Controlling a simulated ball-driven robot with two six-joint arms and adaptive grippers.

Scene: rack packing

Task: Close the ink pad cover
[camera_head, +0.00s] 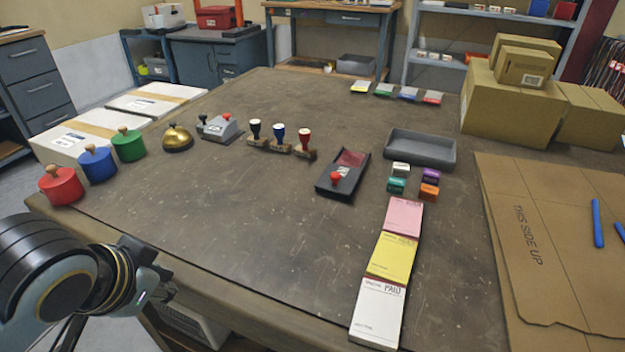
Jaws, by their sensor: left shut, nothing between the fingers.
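The ink pad (358,170) is a dark, shallow case lying near the middle of the table. A dark red pad surface (352,158) shows at its far end. A dark cover with a red knob (335,177) and a small pale label lies over its near end, so the pad is partly uncovered. My left gripper (163,286) is at the lower left, by the table's near edge, well apart from the ink pad. It is shut and empty. My right gripper is not in view.
Paper pads (391,257) lie in front right. Red, blue and green canisters (97,164) line the left edge. The table's front middle is clear.

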